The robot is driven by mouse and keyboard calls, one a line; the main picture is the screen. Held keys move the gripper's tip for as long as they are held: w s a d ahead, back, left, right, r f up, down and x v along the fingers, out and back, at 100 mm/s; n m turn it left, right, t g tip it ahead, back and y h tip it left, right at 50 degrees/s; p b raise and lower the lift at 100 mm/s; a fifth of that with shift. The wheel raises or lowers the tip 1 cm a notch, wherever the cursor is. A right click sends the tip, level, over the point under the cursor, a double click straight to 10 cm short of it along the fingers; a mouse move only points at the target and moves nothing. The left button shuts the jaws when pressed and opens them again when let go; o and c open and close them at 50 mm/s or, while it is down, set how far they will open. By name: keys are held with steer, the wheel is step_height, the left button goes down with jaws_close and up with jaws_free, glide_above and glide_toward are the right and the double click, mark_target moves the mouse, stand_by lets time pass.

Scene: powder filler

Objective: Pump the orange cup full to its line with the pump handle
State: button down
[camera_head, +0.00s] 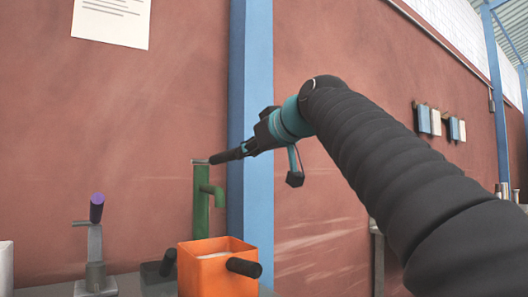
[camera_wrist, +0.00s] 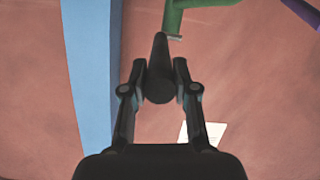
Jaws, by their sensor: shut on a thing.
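The orange cup (camera_head: 204,277) is square and stands upright at the bottom of the head view, with a black side handle (camera_head: 243,267). Pale powder shows inside it; its line cannot be made out. The green pump (camera_head: 201,205) stands behind it, its short spout (camera_head: 214,192) above the cup's opening in the picture. The dark pump handle (camera_head: 226,156) slants up from the pump top to my gripper (camera_head: 250,146). My gripper is shut on this handle. In the wrist view the handle (camera_wrist: 160,62) lies between the fingers (camera_wrist: 160,92), with part of the green pump (camera_wrist: 180,20) beyond.
A grey device with a purple-tipped lever (camera_head: 96,210) stands at the left. A dark block (camera_head: 157,272) sits beside the cup. A blue post (camera_head: 251,100) rises close behind my gripper. A paper sheet (camera_head: 112,20) is on the red wall.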

stand_by(0.3)
steer(key=c, duration=0.9)
jaws_free()
steer(key=v, duration=1.2)
steer(key=shift+r, duration=0.1)
